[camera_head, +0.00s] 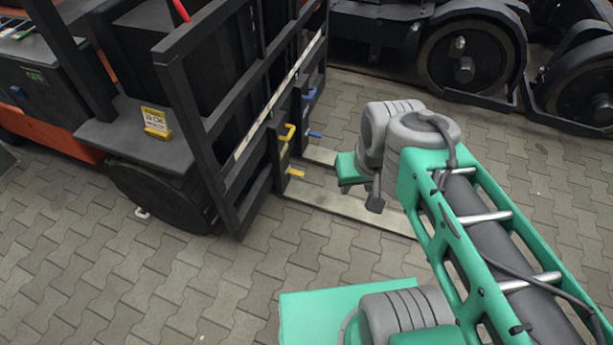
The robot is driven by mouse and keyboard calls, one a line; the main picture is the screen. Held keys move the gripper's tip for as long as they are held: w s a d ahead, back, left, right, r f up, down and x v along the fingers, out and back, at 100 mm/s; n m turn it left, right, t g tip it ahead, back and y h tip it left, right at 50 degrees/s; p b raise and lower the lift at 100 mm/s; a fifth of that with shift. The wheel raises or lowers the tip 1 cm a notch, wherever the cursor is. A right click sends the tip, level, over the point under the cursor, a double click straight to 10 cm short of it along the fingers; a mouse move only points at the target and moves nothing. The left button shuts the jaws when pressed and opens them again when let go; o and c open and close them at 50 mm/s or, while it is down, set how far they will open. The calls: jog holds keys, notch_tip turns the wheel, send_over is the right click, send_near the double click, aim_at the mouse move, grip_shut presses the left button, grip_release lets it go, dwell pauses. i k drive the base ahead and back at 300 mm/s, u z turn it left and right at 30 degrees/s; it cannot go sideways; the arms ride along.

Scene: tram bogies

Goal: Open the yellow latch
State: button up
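The yellow latch (288,132) is on the dark upright at the front of the forklift, left of centre. It has a looped upper piece, and a second yellow piece sticks out to the right lower on the same upright. The far end of my arm is to the right of the latch, with a clear gap between them. A small dark part, perhaps my gripper (375,203), hangs below the grey joint there. I cannot make out its fingers or whether they are open. Nothing visibly touches the latch.
A similar blue latch (309,94) is just behind the yellow one, also with a lower piece. The orange and black forklift (150,140) fills the left, its pale forks (345,212) low over the paving. Dark bogie wheels (470,58) stand at upper right. Paving (130,290) at lower left is clear.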

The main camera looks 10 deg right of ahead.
aim_at(296, 172)
jog(key=z, duration=0.95)
jog(key=i, duration=0.85)
jog(key=u, duration=2.4)
